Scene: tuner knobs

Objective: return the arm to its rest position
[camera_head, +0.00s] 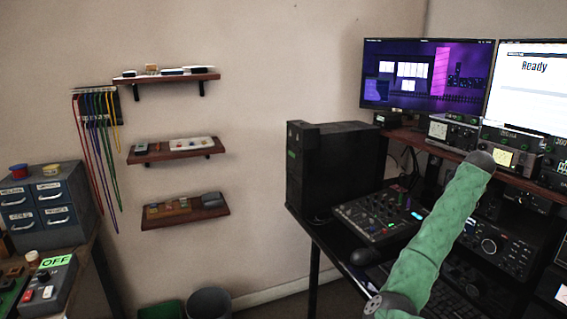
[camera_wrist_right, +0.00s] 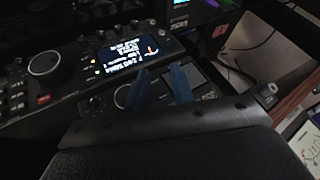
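My right arm (camera_head: 435,235), in a green sleeve, rises from the bottom right of the head view, in front of the radio desk. Its dark rounded joint (camera_head: 481,160) shows near the upper shelf edge. My right gripper is not seen in the head view. In the right wrist view, the two blue fingers of my right gripper (camera_wrist_right: 160,70) stand apart with nothing between them. They show in front of a radio with a lit display (camera_wrist_right: 127,54) and a large knob (camera_wrist_right: 44,63). My left gripper is in neither view.
A desk holds a mixer panel (camera_head: 378,215), a black computer case (camera_head: 333,165) and a radio (camera_head: 497,246). A shelf with tuner units (camera_head: 453,130) runs under two monitors (camera_head: 427,75). At left are a drawer cabinet (camera_head: 42,205) and a switch box (camera_head: 52,283).

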